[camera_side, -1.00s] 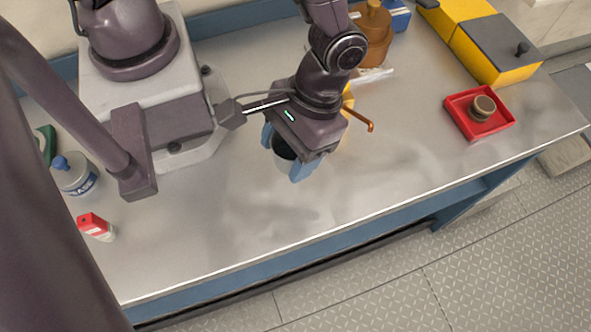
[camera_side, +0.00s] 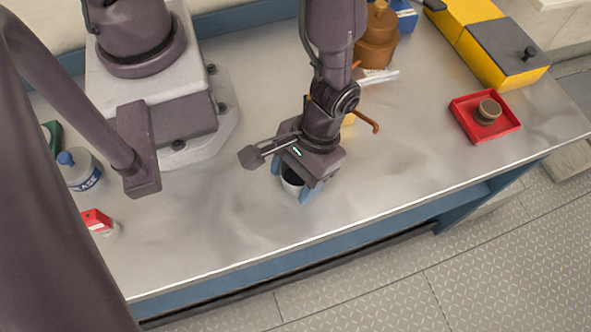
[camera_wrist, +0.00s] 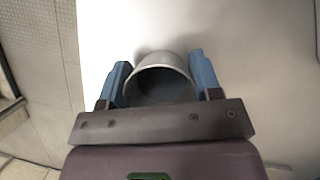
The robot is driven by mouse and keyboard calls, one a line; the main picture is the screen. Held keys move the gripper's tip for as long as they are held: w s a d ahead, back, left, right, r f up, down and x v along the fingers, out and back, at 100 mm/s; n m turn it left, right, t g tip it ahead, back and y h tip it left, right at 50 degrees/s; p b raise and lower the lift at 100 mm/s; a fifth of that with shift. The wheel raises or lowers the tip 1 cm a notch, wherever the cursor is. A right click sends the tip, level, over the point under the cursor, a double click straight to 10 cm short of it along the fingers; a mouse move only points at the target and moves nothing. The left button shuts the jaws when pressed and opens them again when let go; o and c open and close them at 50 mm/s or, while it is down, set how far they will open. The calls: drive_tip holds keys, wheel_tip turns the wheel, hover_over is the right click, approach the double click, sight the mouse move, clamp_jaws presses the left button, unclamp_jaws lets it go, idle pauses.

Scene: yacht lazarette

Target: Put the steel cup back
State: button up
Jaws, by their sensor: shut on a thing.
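The steel cup (camera_side: 291,181) is a grey, open-topped cup with a dark inside, partly hidden by my wrist in the side view. My gripper (camera_side: 290,185) has its blue fingers shut on it, over the bench near the front edge. In the wrist view the cup (camera_wrist: 161,80) sits between the two fingers of my gripper (camera_wrist: 162,78), one on each side. Its mouth faces the camera and looks empty. I cannot tell whether its base touches the bench.
On the metal bench (camera_side: 240,225), a red tray (camera_side: 486,137) holding a round brown object stands right. Yellow boxes (camera_side: 500,50), a brown pot (camera_side: 377,45) and an orange handle (camera_side: 366,119) are behind. A white bottle (camera_side: 82,172) and red-and-white container (camera_side: 98,221) stand left. The front middle is clear.

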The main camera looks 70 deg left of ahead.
drive_tip(key=o, duration=1)
drive_tip(key=shift+f, duration=0.1)
drive_tip(key=w+a+r+m+t+h, duration=0.1)
drive_tip(key=w+a+r, duration=0.2)
drive_tip(key=r, duration=0.6)
drive_tip(key=w+a+r+t, duration=0.15)
drive_tip(key=w+r, duration=0.25)
drive_tip(key=r, duration=0.6)
drive_tip(key=s+a+r+m+t+y, duration=0.2)
drive_tip(key=a+r+t, duration=0.5)
drive_tip(key=a+r, duration=0.8)
drive_tip(key=shift+s+a+r+m+y, duration=0.25)
drive_tip(key=shift+s+a+m+y, duration=0.15)
drive_tip(key=shift+s+a+m, duration=0.4)
drive_tip(key=shift+s+a, duration=0.1)
